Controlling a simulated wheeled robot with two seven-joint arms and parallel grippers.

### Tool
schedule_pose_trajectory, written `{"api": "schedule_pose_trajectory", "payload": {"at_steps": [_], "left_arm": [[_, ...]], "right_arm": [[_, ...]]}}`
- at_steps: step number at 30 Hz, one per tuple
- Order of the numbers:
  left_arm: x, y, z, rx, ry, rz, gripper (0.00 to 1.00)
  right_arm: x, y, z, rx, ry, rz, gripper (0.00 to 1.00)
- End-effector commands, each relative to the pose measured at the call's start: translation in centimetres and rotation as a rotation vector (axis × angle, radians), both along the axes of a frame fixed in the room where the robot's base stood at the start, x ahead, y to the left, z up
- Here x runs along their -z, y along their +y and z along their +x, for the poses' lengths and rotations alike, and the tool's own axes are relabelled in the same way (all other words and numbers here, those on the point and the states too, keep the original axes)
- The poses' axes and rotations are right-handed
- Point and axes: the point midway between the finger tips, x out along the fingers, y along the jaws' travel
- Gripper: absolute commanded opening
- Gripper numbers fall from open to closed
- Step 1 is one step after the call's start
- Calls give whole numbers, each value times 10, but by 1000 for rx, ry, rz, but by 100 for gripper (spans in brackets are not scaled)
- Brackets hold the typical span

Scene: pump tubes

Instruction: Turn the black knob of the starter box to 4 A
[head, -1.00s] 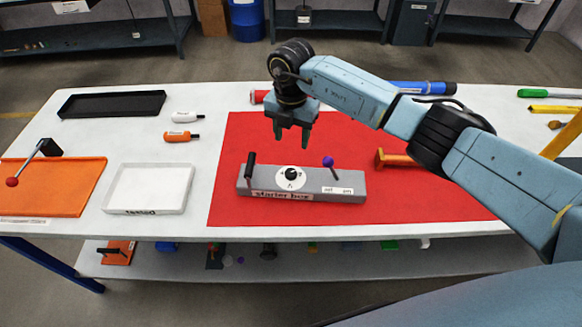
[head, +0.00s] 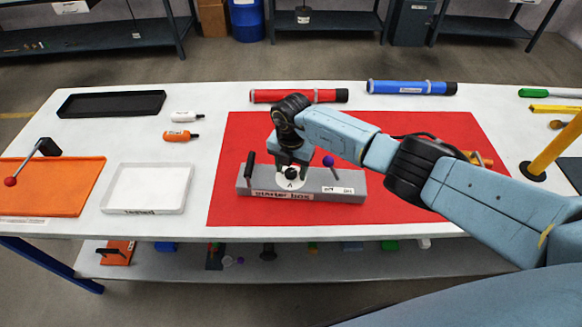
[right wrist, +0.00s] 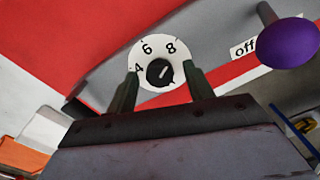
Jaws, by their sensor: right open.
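The grey starter box (head: 215,190) lies on the red mat, its name label on the front face. Its black knob (head: 291,173) sits on a round white dial, which also shows in the right wrist view (right wrist: 148,52) with marks 4, 6 and 8. In that view the black knob (right wrist: 159,72) has a light pointer line aimed up and right, about toward the 8. My right gripper (right wrist: 158,84) is open, pointing down, with one fingertip on each side of the knob. I cannot tell whether the fingers touch it. My left gripper is not in view.
A black upright lever (head: 250,165) stands at the box's left end. A purple-knobbed lever (head: 328,161) stands close right of the dial, by on/off labels. A white tray (head: 148,208) is left of the mat; red (head: 318,96) and blue (head: 410,87) tubes lie behind.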

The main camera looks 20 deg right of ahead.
Motion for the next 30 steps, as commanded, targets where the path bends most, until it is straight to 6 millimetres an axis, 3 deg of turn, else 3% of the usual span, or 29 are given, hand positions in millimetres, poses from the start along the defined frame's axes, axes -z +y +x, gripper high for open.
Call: {"api": "schedule_pose_trajectory", "payload": {"at_steps": [2,12,22,30], "left_arm": [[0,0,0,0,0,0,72],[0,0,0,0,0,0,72],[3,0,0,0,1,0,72],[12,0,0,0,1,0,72]], "right_arm": [[0,0,0,0,0,0,51],[-1,0,0,0,0,0,7],[0,0,1,-51,-2,-1,7],[0,0,1,-228,-2,-2,7]]}}
